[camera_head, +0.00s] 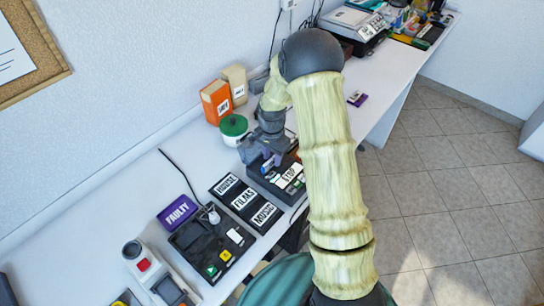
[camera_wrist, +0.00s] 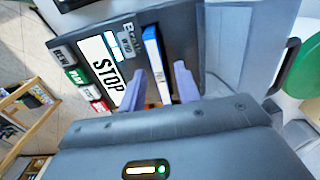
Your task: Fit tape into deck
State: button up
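The deck (camera_head: 262,181) is a dark grey box with a white STOP label and small coloured buttons; it also fills the upper middle of the wrist view (camera_wrist: 182,28). A blue and white tape (camera_wrist: 155,62) stands on edge at the deck, its lower end hidden behind my gripper's body. My gripper (camera_head: 268,160) is over the deck. In the wrist view its two pale purple fingers (camera_wrist: 162,84) are spread on either side of the tape, with gaps visible beside it. How deep the tape sits in the deck is not clear.
Labels HOUSE, FILMS and MUSIC (camera_head: 245,202) lie left of the deck, near a purple FAULTY sign (camera_head: 177,212) and another dark device (camera_head: 208,246). A green-lidded pot (camera_head: 233,127) and an orange box (camera_head: 215,101) stand behind. A small purple item (camera_head: 357,98) lies farther along the table.

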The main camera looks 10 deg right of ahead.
aim_at(272, 159)
notch_tip(272, 159, up, 12)
jog(key=shift+f, duration=0.15)
dwell(0.7)
jog(key=s+r+n+t, duration=0.2)
jog(key=s+n, duration=0.8)
jog(key=s, duration=1.1)
jog(key=shift+r+n+t, duration=0.3)
jog(key=shift+r+n, duration=0.1)
jog(key=shift+r, duration=0.35)
jog(key=shift+w, duration=0.1)
jog(key=w+p+v, duration=0.1)
jog(key=p+v, duration=0.7)
jog(key=shift+w+r, duration=0.2)
jog(key=shift+w, duration=0.15)
